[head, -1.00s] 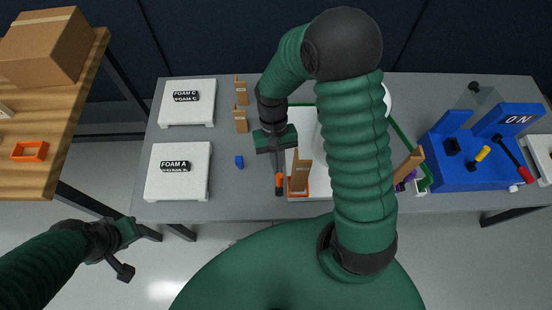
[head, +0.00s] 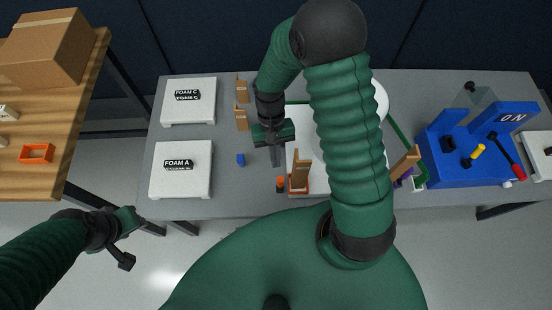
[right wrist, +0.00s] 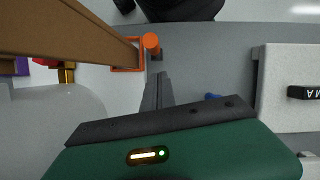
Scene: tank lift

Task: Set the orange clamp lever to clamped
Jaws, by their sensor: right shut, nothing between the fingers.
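The orange clamp lever (head: 280,181) is a small orange knob with a dark part at its base. It stands beside the orange-framed wooden upright (head: 301,172) at the near edge of the white plate. In the right wrist view the round orange knob (right wrist: 151,42) shows just beyond my fingertips, next to the orange frame (right wrist: 127,58). My right gripper (head: 276,163) is shut and empty, a little behind the lever and apart from it. Its closed fingers (right wrist: 158,77) point toward the knob. My left gripper (head: 127,240) hangs off the table at the lower left; its finger opening is unclear.
A small blue block (head: 240,159) lies left of the right gripper. White FOAM boxes (head: 181,185) stand further left. Wooden uprights (head: 241,120) stand behind. A blue station (head: 465,165) is at the right. My right arm hides part of the white plate.

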